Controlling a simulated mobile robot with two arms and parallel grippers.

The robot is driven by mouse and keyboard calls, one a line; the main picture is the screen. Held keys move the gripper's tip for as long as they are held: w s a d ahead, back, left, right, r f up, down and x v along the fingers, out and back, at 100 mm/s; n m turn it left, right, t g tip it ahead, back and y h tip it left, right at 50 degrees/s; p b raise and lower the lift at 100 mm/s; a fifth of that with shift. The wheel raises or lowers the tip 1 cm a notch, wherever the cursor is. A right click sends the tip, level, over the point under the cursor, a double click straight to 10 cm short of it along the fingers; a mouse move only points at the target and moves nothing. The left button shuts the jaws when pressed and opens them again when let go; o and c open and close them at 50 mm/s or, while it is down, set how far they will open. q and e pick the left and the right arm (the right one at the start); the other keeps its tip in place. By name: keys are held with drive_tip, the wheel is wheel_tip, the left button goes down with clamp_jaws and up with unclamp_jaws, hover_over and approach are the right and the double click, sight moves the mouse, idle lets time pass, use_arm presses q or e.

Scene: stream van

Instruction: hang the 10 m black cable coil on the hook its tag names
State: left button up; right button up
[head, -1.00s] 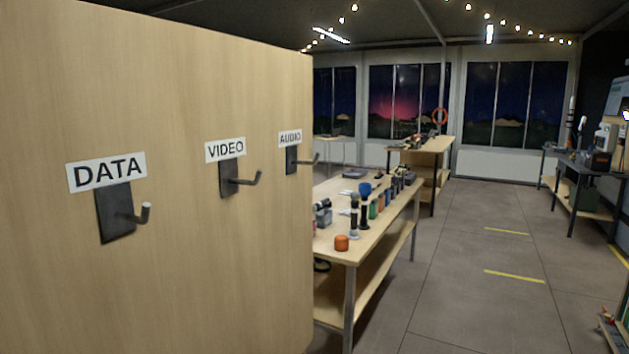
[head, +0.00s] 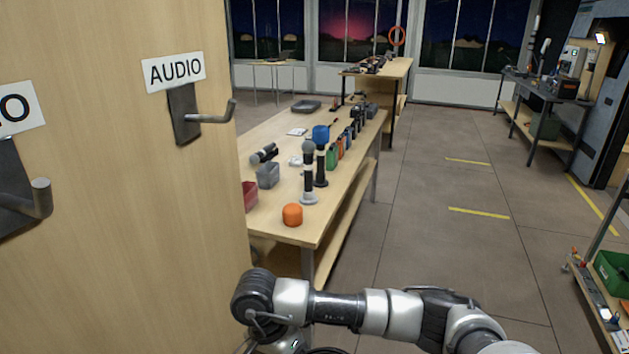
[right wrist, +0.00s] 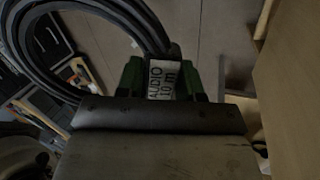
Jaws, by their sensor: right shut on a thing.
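The black cable coil (right wrist: 95,12) hangs in my right gripper (right wrist: 163,72), whose green fingers are shut on it in the right wrist view. Its white tag (right wrist: 162,80) between the fingers reads AUDIO 10 m. The AUDIO hook (head: 205,117) is a grey prong on a dark plate under the AUDIO label (head: 174,71), on the wooden panel, and is empty. In the head view my right arm reaches in low from the right, below and right of that hook; its fingers are not clearly visible there. My left gripper is not in view.
Another empty hook (head: 35,198) is cut off at the left edge under a label ending in O. Behind the wooden panel (head: 120,230) stands a workbench (head: 270,222) with microphones, bins and an orange cap (head: 292,214). Open floor (head: 420,240) lies to the right.

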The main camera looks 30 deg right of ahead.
drive_tip(key=w+d+r+m+t+y+b, duration=0.1)
drive_tip(key=w+r+m+t+y, duration=0.15)
drive_tip(key=r+m+y, duration=0.75)
drive_tip(key=w+d+r+m+t+y+b, duration=0.15)
drive_tip(key=w+r+m+y, duration=0.35)
drive_tip(key=m, duration=0.8)
use_arm(q)
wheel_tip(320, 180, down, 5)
drive_tip(key=b, duration=0.2)
use_arm(e)
drive_tip(key=s+d+r+m+t+h, duration=0.1)
drive_tip(key=s+d+r+m+t, duration=0.15)
drive_tip(key=r+m+t, duration=0.55)
drive_tip(key=s+d+r+m+t+h, duration=0.15)
drive_tip(key=d+r+t, duration=0.35)
drive_tip(key=r, duration=0.6)
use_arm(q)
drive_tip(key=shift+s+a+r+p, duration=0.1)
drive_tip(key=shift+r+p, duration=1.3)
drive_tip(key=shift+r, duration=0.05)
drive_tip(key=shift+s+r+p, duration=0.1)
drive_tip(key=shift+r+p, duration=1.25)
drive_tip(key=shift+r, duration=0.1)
use_arm(e)
drive_tip(key=f+x, duration=0.1)
drive_tip(key=x, duration=1.6)
drive_tip(key=shift+a+f+m+t, duration=0.25)
drive_tip(key=shift+f+m+t, duration=0.1)
drive_tip(key=shift+f, duration=0.1)
drive_tip(key=shift+s, duration=0.1)
